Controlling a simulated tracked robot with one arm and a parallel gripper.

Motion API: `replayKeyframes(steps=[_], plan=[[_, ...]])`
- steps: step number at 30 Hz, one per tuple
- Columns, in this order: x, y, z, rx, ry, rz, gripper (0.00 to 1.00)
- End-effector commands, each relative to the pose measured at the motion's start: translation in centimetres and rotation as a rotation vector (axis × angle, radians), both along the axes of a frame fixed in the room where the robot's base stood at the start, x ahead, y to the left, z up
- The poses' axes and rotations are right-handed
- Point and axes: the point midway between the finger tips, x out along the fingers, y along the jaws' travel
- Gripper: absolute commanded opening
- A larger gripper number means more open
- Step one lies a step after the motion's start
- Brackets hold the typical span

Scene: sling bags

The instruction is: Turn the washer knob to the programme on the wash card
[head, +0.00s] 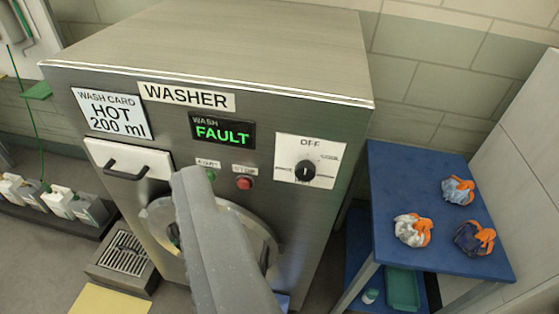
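The washer (300,225) stands in front of me, a steel cabinet with a round door. The wash card (112,113) at its upper left reads HOT, 200 ml. The black knob (305,171) sits on a white dial plate (325,152) at the upper right, with OFF printed at the top. Its other labels are too small to read surely, and I cannot tell which one the knob points at. The display (222,131) reads FAULT in green. My gripper (190,180) shows as a grey shape before the door, left of and apart from the knob; its opening does not show.
A green button (211,175) and a red stop button (244,183) sit below the display. A drawer (130,160) with a black handle is at left. A blue table (405,175) with several tied bags stands right.

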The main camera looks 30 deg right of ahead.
Motion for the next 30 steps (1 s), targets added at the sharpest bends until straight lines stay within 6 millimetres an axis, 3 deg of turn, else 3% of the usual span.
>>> replayKeyframes(steps=[1, 6, 10, 15, 20, 24, 30], plan=[[2.6, 0.0, -1.6, 0.007, 0.006, -0.007, 0.59], [9.3, -1.1, -6.9, 0.022, -0.022, -0.062, 0.59], [13.1, -3.0, -11.6, 0.018, -0.044, -0.132, 0.59], [16.3, -6.4, -18.0, -0.023, -0.069, -0.249, 0.59], [17.2, -10.4, -24.4, -0.104, -0.077, -0.375, 0.59], [16.6, -13.7, -28.6, -0.196, -0.088, -0.474, 0.59], [15.2, -16.4, -31.9, -0.302, -0.098, -0.557, 0.59]])
